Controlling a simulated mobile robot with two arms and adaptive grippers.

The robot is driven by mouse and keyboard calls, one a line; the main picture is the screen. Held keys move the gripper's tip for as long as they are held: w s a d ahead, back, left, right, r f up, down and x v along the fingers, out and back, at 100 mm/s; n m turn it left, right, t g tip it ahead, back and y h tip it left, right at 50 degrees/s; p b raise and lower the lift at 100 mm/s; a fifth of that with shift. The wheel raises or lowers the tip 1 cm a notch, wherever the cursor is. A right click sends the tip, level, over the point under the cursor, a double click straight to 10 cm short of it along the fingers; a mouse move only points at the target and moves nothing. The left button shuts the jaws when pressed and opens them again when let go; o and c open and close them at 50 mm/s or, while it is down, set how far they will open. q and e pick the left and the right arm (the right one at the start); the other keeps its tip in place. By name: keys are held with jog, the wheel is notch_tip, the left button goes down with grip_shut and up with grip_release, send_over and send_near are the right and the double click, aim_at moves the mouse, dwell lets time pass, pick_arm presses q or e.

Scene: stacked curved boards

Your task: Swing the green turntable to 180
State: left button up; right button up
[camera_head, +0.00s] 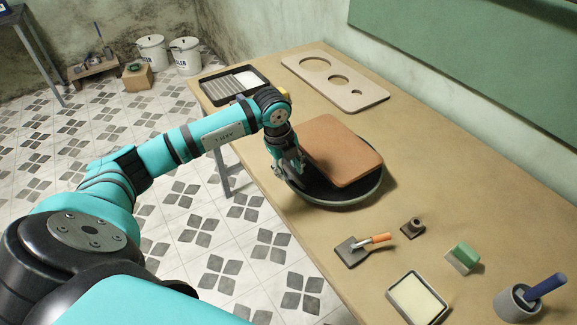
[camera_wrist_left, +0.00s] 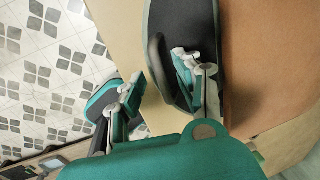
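The turntable (camera_head: 345,198) is a dark, nearly black round disc on the table, with no clear green showing. A brown curved board (camera_head: 342,150) lies on it and covers much of its top. My left gripper (camera_head: 287,172) is at the turntable's left edge. In the left wrist view my left gripper (camera_wrist_left: 155,85) has its fingers apart, one outside the disc and one over it. A dark curved handle (camera_wrist_left: 157,65) on the turntable's rim lies between them; contact cannot be told. My right gripper is in neither view.
A pale board with holes (camera_head: 335,83) and a dark tray (camera_head: 232,84) lie at the back. A scraper (camera_head: 352,250), a small brown piece (camera_head: 412,228), a green-topped block (camera_head: 464,257), a pale-filled tray (camera_head: 416,298) and a grey cup (camera_head: 518,302) stand in front.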

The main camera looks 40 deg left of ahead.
pick_arm(q)
jog(key=shift+c, duration=0.4)
grip_shut()
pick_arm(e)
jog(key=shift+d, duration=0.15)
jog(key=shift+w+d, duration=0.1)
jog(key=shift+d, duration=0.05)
